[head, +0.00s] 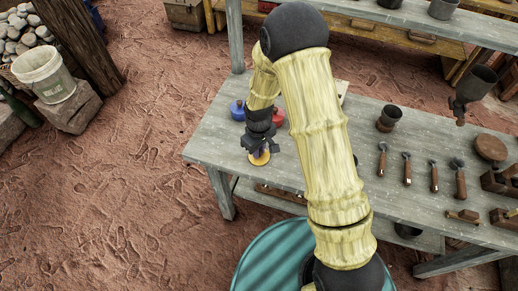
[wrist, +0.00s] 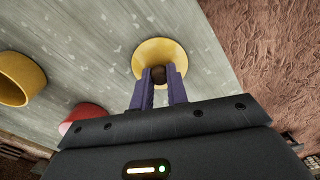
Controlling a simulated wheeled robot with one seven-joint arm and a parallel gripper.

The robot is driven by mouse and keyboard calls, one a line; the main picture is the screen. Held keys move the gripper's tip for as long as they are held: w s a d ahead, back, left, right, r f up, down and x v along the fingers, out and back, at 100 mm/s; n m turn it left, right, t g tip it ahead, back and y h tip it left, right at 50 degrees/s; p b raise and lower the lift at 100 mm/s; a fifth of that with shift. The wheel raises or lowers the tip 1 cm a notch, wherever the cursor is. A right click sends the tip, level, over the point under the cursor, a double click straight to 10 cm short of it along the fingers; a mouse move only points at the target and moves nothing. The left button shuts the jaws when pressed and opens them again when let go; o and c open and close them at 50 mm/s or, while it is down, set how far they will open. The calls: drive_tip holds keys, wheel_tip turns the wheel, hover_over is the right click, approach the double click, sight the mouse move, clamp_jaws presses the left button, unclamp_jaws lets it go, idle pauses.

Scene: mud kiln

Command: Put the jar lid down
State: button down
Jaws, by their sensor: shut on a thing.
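The jar lid is a yellow disc with a dark knob. It shows in the head view (head: 259,158) below my gripper (head: 258,146), near the left front edge of the grey table. In the wrist view the lid (wrist: 151,49) lies beyond my fingers, and my gripper (wrist: 159,76) is shut on its dark knob. I cannot tell whether the lid touches the tabletop. An open yellow jar (wrist: 20,80) stands to the left in the wrist view; my arm seems to hide it in the head view.
A blue jar (head: 238,111) and a red jar (head: 278,117) stand close behind my gripper. Several hand tools (head: 407,167) and a dark cup (head: 388,118) lie farther right on the table (head: 214,146). Bare tabletop shows left of the lid, with the edge near.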

drive_tip(key=shift+f, duration=0.2)
drive_tip(key=c, duration=1.5)
unclamp_jaws()
drive_tip(key=shift+w, duration=0.1)
drive_tip(key=shift+o, duration=0.6)
drive_tip(key=shift+r, duration=0.15)
drive_tip(key=shift+a+r, duration=0.1)
drive_tip(key=shift+r, duration=0.35)
wheel_tip(320, 180, up, 11)
drive_tip(key=shift+r+b, duration=0.15)
drive_tip(key=shift+b, duration=0.25)
